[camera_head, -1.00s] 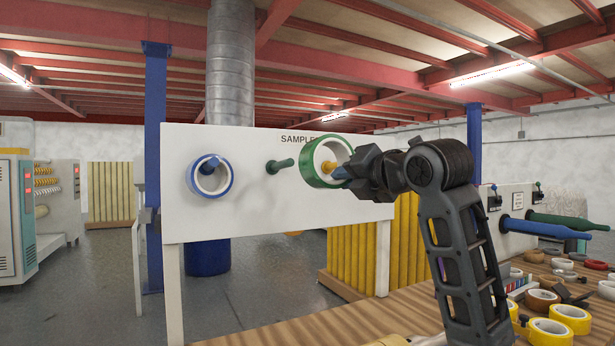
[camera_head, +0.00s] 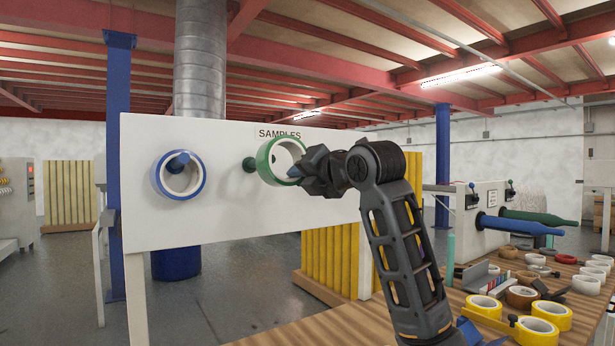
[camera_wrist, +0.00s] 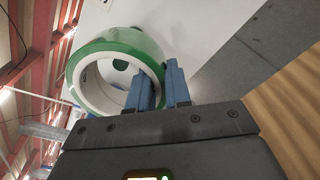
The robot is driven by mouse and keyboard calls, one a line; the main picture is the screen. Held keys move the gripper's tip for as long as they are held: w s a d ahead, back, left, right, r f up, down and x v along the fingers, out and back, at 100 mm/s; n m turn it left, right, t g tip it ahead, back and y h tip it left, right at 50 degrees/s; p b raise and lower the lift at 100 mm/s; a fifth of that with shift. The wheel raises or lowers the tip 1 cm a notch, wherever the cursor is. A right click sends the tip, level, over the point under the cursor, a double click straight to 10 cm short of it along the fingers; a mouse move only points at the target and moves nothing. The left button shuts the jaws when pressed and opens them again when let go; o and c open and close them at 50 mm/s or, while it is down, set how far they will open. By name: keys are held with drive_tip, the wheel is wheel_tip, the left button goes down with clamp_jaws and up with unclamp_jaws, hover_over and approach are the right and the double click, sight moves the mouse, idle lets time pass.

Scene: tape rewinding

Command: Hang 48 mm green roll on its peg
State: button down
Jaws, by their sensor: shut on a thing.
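My gripper (camera_head: 300,174) is shut on the rim of a green tape roll (camera_head: 264,163), at its right side, and holds it up in front of the white sample board. In the wrist view the blue fingers (camera_wrist: 160,88) clasp the wall of the roll (camera_wrist: 142,45). The green peg (camera_head: 249,164) stands out from the board just left of the roll, its tip beside the roll's left edge. A dark green shape shows through the roll's hole in the wrist view; I cannot tell whether the peg is inside it. The yellow peg is hidden.
A blue roll (camera_head: 157,181) hangs on the blue peg (camera_head: 178,161) at the left of the white board (camera_head: 225,215). A table with several loose rolls and a machine with blue and green spindles (camera_head: 520,226) stand to the right.

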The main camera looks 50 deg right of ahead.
drive_tip(key=x, duration=0.7)
drive_tip(key=shift+w, duration=0.15)
idle(0.3)
drive_tip(key=shift+f, duration=0.15)
drive_tip(key=shift+a+f+b, duration=0.1)
drive_tip(key=shift+f+b, duration=0.4)
drive_tip(key=shift+f, duration=0.25)
drive_tip(key=c, duration=1)
unclamp_jaws()
drive_tip(key=shift+v, duration=3.85)
